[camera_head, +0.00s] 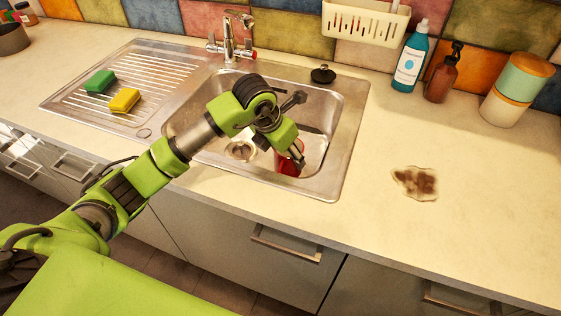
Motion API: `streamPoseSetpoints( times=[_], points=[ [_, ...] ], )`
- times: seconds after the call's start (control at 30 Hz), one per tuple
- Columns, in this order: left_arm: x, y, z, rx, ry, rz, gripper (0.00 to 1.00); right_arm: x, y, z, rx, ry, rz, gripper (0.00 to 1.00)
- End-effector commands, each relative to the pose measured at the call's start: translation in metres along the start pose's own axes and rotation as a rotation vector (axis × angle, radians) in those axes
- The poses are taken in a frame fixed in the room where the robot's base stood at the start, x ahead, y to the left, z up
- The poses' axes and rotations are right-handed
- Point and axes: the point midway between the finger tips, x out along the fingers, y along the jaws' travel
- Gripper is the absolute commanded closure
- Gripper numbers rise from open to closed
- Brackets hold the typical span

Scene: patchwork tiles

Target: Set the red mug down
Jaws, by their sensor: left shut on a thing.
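The red mug (287,166) is inside the right part of the metal sink (327,170). My left gripper (297,157) reaches down into the sink from the left and is shut on the mug. The gripper and wrist hide much of the mug, so I cannot tell whether it touches the sink floor. My right gripper is not in view.
A faucet (230,42) stands behind the sink. Green (99,81) and yellow (124,101) sponges lie on the drainboard. A blue bottle (411,62), brown bottle (443,76) and canister (515,90) stand at the back right. A brown stain (415,183) marks otherwise clear counter.

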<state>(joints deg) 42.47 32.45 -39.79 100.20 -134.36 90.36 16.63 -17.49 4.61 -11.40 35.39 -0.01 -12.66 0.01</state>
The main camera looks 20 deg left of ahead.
Motion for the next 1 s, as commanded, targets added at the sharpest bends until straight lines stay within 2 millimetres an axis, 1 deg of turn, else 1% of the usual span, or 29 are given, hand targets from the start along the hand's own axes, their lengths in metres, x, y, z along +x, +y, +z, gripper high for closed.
streamPoseSetpoints(
  times=[0.1, 0.27, 0.4, 0.47, 0.7, 0.8, 0.83, 0.87, 0.9, 1.0],
  points=[
    [0.012, 0.0, -0.005, 0.0, -0.001, -0.001, 0.79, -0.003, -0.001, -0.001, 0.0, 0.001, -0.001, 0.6],
    [0.023, -0.001, -0.009, 0.0, -0.001, 0.0, 0.79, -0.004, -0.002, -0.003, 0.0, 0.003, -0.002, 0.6],
    [0.042, -0.001, -0.017, 0.0, 0.0, -0.001, 0.79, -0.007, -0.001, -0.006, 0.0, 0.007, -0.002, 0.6],
    [0.048, 0.0, -0.02, 0.0, 0.0, -0.001, 0.79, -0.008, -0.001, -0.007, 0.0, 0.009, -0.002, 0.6],
    [0.051, 0.0, -0.02, 0.001, -0.004, 0.0, 0.79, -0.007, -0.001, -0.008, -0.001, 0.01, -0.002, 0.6],
    [0.054, 0.0, -0.021, 0.002, -0.003, 0.001, 0.79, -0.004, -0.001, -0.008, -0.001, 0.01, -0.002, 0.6],
    [0.053, 0.0, -0.022, 0.002, -0.002, 0.0, 0.45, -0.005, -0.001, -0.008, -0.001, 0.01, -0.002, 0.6],
    [0.053, 0.0, -0.021, 0.002, -0.001, 0.0, 0.37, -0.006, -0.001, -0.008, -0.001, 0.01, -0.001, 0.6],
    [0.053, 0.0, -0.021, 0.002, -0.001, 0.0, 0.33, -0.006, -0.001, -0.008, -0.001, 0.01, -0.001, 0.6],
    [0.053, 0.0, -0.022, 0.001, -0.001, 0.0, 0.33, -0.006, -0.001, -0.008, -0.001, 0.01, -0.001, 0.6]
  ],
)
